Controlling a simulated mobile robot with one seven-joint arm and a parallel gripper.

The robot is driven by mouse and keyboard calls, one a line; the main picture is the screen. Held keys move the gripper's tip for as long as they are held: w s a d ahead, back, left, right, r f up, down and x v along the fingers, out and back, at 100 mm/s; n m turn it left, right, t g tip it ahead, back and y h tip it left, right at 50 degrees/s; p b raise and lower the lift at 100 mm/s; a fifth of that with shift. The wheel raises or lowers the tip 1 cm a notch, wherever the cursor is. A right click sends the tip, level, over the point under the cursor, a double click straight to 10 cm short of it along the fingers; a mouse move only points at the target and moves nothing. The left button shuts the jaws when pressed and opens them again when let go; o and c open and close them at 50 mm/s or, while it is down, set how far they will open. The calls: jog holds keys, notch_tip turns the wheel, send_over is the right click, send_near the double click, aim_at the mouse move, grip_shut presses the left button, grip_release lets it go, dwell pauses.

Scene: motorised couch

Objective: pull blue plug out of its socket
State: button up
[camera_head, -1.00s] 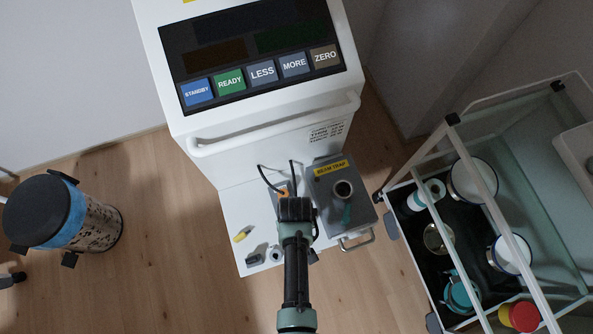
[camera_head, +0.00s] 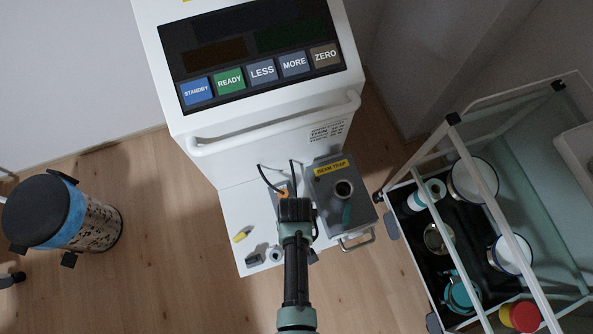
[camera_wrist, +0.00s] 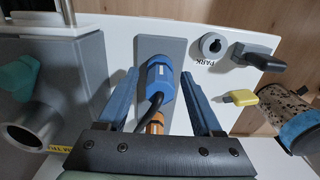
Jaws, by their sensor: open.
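The blue plug (camera_wrist: 160,82) shows in the wrist view, standing on a grey socket plate (camera_wrist: 176,50) with a dark cable curving from it. An orange connector (camera_wrist: 155,124) sits nearer the gripper on the same plate. My gripper (camera_wrist: 160,95) is open, with one blue-grey finger on each side of the blue plug and a gap on both sides. In the head view my gripper (camera_head: 297,210) is over the white shelf, and the blue plug is hidden beneath it. The orange connector also shows there (camera_head: 283,192).
The grey beam trap box (camera_head: 340,195) stands close to the right of my gripper. A round PARK key socket (camera_wrist: 213,45), a black key (camera_wrist: 258,57) and a yellow tag (camera_wrist: 242,97) lie on the other side. A trolley (camera_head: 415,195) stands at right, a bin (camera_head: 65,215) at left.

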dwell(0.7)
grip_shut()
dwell(1.1)
jog(key=shift+r, duration=0.1)
jog(key=shift+r+p, duration=2.9)
jog(key=shift+p, duration=0.25)
